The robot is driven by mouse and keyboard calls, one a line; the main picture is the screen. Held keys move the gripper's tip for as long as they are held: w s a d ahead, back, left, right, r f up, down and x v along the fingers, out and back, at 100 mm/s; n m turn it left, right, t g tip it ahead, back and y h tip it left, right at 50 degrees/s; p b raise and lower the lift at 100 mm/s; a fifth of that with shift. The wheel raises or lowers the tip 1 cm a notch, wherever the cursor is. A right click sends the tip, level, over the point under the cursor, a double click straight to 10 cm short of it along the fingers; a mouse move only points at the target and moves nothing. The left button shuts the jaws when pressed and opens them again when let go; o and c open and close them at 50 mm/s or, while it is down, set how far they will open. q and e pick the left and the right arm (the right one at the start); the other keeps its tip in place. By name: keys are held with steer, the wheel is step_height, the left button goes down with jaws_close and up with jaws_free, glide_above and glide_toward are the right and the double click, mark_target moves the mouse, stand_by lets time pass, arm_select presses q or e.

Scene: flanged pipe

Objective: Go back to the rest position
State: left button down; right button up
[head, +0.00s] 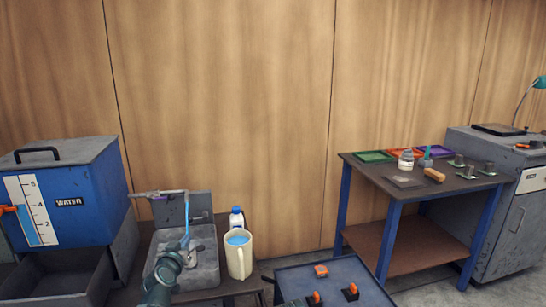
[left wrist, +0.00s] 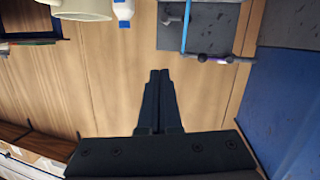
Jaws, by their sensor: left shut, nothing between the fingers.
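My left gripper (left wrist: 160,73) is shut and empty; its two dark fingers lie together in the left wrist view. In the head view my teal left arm reaches up from the bottom edge in front of the grey sink (head: 205,268), and the fingers are hard to make out. The sink also shows at the top of the left wrist view (left wrist: 210,32). My right gripper is in neither view.
A cream pitcher (head: 239,262) of blue liquid and a white bottle (head: 237,220) stand right of the sink. A blue water tank (head: 85,205) is at left. A dark-topped table (head: 360,166) with trays stands right. A grey panel (head: 325,285) with orange switches is lower centre.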

arm_select(q)
steer(key=s+d+f+m+g+h, duration=0.2)
steer(key=s+d+f+m+g, duration=0.15)
steer(key=s+d+f, duration=0.45)
steer(key=s+d+f+m+g+h, duration=0.2)
steer(key=s+d+f+g, duration=0.3)
steer(key=d, duration=0.8)
steer(key=s+d+f+g+y, duration=0.1)
steer(key=s+f+g+y, duration=0.15)
steer(key=s, duration=0.55)
steer(key=s+f+g+y, duration=0.2)
steer(key=s+g, duration=0.2)
steer(key=s, duration=0.4)
step_height(320, 180, up, 19)
steer(key=s+g+p, duration=0.1)
steer(key=s+p, duration=0.1)
steer(key=p, duration=1.6)
steer(key=shift+a+f+p, duration=0.15)
steer(key=shift+f+p, duration=0.05)
steer(key=shift+p, duration=0.2)
